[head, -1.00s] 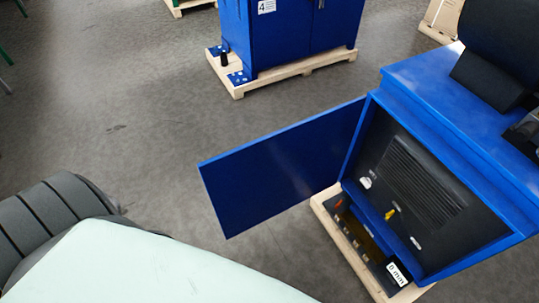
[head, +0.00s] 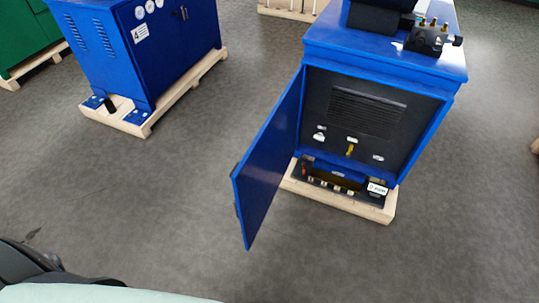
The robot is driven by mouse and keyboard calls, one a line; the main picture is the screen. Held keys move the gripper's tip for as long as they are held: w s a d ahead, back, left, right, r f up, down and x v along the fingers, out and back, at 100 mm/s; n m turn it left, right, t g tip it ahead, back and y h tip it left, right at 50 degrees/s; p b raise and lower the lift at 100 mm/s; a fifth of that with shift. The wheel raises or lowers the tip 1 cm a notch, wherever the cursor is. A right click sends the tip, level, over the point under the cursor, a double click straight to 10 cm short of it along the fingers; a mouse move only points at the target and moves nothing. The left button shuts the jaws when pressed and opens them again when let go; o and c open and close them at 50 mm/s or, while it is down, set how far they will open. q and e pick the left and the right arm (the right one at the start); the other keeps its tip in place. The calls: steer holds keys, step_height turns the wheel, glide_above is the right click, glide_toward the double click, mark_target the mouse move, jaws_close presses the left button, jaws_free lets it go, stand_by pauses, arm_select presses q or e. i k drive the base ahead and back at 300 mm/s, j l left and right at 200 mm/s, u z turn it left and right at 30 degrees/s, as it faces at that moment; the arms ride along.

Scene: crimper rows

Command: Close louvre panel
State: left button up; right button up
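A blue cabinet (head: 452,71) stands on a wooden pallet at right of centre in the head view. Its blue door panel (head: 268,165) is swung wide open on the left side, reaching out towards me. Inside the opening is a dark panel with a louvred grille (head: 366,112), a yellow lever (head: 350,150) and small white labels. Neither of my grippers is in view.
Another blue cabinet (head: 180,45) with gauges, marked 4, stands on a pallet at upper left. A green cabinet (head: 25,35) is at the far left. The grey floor (head: 170,215) in front of the open door is clear.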

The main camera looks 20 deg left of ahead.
mark_target(258, 177)
steer(key=i+j+z, duration=0.15)
steer(key=j+z, duration=0.15)
steer(key=j, duration=0.65)
steer(key=j+z, duration=0.35)
steer(key=j, duration=0.6)
